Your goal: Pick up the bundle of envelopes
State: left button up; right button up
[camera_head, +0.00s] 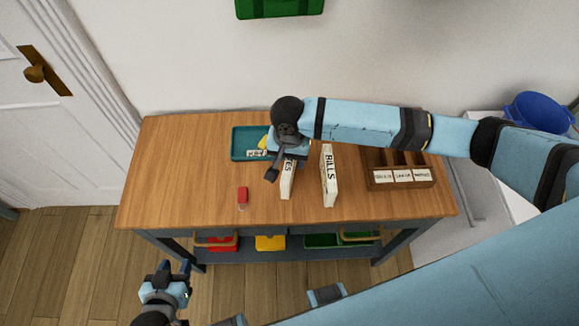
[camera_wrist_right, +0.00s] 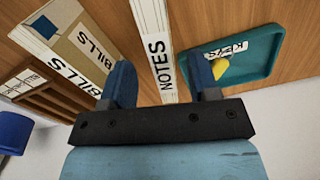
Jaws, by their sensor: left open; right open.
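A narrow white block lettered NOTES (camera_head: 287,186) stands on the wooden table and shows in the right wrist view (camera_wrist_right: 152,40). A thicker block lettered BILLS (camera_head: 328,178), white with a brown side, stands to its right; it also shows in the right wrist view (camera_wrist_right: 88,45). I cannot tell for sure which is the bundle of envelopes. My right gripper (camera_head: 287,165) is open above the NOTES block, hiding its far end. In its wrist view, the NOTES block lies between the open fingers (camera_wrist_right: 162,80). My left gripper (camera_head: 173,268) is open and empty, in front of the table.
A teal tray (camera_head: 240,134) holds a KEYS label and a yellow item. A red item (camera_head: 242,196) stands near the table's front edge. A brown sorter (camera_head: 402,184) with labelled slots is at the right. Bins sit on the shelf below. The table's left side is clear.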

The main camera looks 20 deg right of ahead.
notch_tip(320, 180, down, 6)
jog(key=shift+s+a+r, duration=0.15)
dwell(0.3)
grip_shut()
